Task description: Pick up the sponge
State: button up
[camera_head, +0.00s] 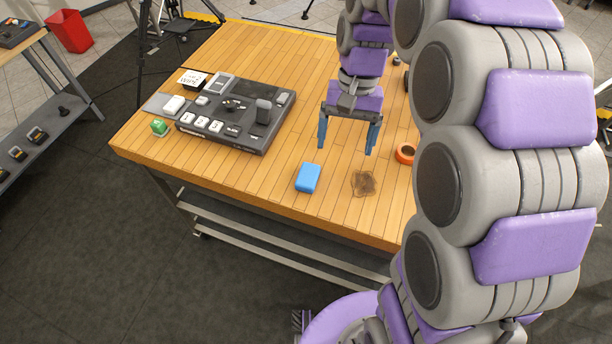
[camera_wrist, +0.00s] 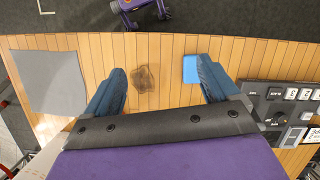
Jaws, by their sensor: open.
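A blue block, seemingly the sponge (camera_head: 308,178), lies on the wooden table (camera_head: 290,60) near its front edge. In the wrist view the sponge (camera_wrist: 190,69) shows beside the right finger, partly hidden by it. A brown stain (camera_head: 363,183) is on the tabletop just right of the sponge; in the wrist view the stain (camera_wrist: 144,79) lies between the fingers. My gripper (camera_head: 346,148) is open and empty, fingers pointing down, above the table, behind and to the right of the sponge.
A dark control panel (camera_head: 240,135) with white buttons sits at the left of the table. A green item (camera_head: 159,127) is at its left corner. An orange tape roll (camera_head: 405,153) lies right of my gripper. A grey mat (camera_wrist: 49,81) shows in the wrist view. Bare wood surrounds the sponge.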

jog(key=w+a+f+m, duration=0.1)
jog(key=w+f, duration=0.1)
jog(key=w, duration=0.4)
jog(key=w+a+f, duration=0.2)
jog(key=w+f, duration=0.1)
jog(key=w, duration=0.3)
jog(key=g+b, duration=0.1)
jog(key=b, duration=0.2)
send_over(307, 174)
jog(key=w+d, duration=0.1)
jog(key=w, duration=0.2)
jog(key=f, duration=1.2)
jog(key=shift+s+d+f, duration=0.15)
jog(key=shift+s+f, duration=0.1)
jog(key=shift+f, duration=0.15)
jog(key=shift+s+a+f+m+b, duration=0.2)
jog(key=shift+a+f+m+b, duration=0.15)
jog(key=shift+f, duration=0.25)
jog(key=x, duration=0.1)
jog(key=b+x, duration=0.1)
jog(key=x, duration=0.2)
jog(key=shift+d+f+b, duration=0.1)
jog(key=shift+d+b, duration=0.15)
jog(key=shift+b, duration=0.1)
jog(key=shift+s+a+f, duration=0.1)
jog(key=shift+a+f, duration=0.05)
jog(key=shift+f, duration=0.15)
jog(key=shift+a, duration=0.1)
jog(key=shift+a, duration=0.1)
jog(key=shift+c, duration=0.3)
